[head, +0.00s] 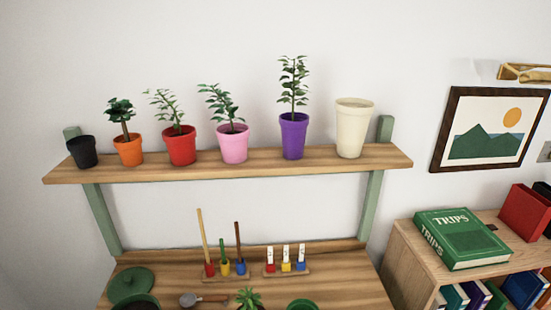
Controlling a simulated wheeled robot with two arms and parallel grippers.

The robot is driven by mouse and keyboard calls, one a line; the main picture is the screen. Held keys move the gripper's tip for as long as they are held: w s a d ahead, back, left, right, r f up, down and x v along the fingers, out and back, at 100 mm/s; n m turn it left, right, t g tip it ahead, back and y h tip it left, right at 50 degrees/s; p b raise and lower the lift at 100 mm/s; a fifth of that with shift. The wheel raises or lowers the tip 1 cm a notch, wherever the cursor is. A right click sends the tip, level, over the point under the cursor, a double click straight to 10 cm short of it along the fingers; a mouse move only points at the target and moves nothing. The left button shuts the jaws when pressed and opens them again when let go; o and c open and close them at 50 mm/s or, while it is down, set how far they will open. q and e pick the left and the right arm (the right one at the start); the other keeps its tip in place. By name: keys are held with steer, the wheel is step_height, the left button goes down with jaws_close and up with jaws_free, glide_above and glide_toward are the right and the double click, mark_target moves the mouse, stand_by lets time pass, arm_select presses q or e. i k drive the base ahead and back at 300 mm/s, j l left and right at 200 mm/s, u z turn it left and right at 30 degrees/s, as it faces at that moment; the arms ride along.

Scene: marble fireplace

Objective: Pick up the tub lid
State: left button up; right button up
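A round green lid (131,284) with a small knob on top is at the left end of the lower wooden bench (340,283). It seems to lean on or overlap the rim of a dark-filled green tub (133,303), which the bottom edge of the picture cuts off. I cannot tell whether the lid touches the tub. Neither of my grippers is in the head view.
A trowel (203,299), a small plant (249,298) and a green pot (301,305) sit along the bench front. Tool racks (226,277) (287,272) stand behind. A shelf (230,168) with several pots overhangs. A bookcase (430,262) stands right.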

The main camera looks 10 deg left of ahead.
mark_target(136, 280)
steer(key=u, duration=1.45)
